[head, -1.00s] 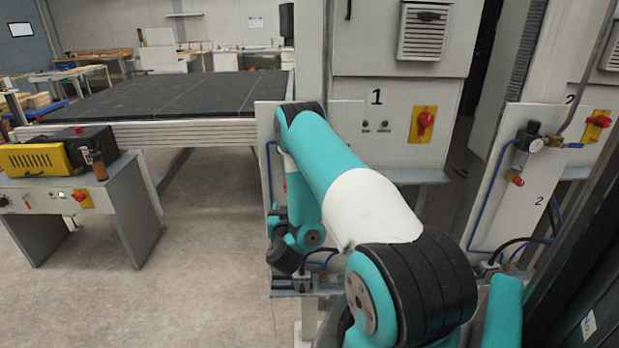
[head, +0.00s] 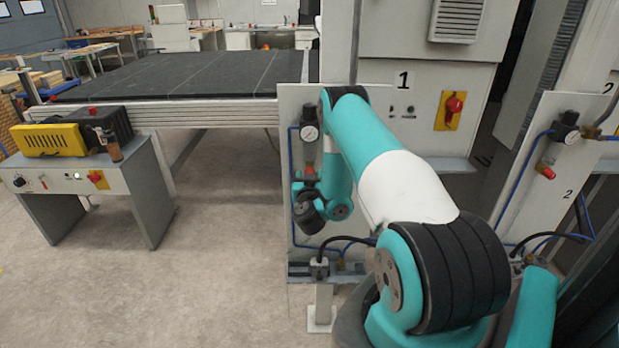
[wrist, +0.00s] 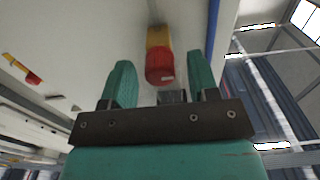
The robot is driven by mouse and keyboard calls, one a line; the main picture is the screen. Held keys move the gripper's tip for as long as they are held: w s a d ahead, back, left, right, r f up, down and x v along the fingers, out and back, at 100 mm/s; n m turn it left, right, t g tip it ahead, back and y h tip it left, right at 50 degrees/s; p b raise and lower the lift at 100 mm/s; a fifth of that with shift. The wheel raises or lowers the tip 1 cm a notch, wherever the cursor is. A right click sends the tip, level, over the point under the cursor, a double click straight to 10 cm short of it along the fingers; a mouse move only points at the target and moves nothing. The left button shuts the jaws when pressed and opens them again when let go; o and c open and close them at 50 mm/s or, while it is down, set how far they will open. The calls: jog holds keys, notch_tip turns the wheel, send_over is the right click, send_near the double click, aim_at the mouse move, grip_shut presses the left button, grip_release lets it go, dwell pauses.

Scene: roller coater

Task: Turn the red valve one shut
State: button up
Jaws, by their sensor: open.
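The red valve one (wrist: 160,68) is a red knob on a brass-yellow fitting, between the fingertips of my gripper (wrist: 160,63) in the wrist view. My gripper's two teal fingers are open, one on each side of the knob. I cannot tell whether either finger touches it. In the head view the red valve (head: 309,170) shows small, below a round gauge (head: 309,133) on the pale panel at station 1. My wrist is just below it there, and the fingers are hard to make out.
A second red valve (head: 545,171) sits on the panel marked 2 at the right. A red-and-yellow switch (head: 454,108) is on the cabinet marked 1. Blue hose (head: 291,160) runs along the panel's left edge.

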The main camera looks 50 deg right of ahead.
jog(key=shift+c, duration=0.3)
jog(key=c, duration=0.9)
jog(key=shift+m, duration=0.3)
jog(key=shift+m+b, duration=4.2)
jog(key=shift+m, duration=4.5)
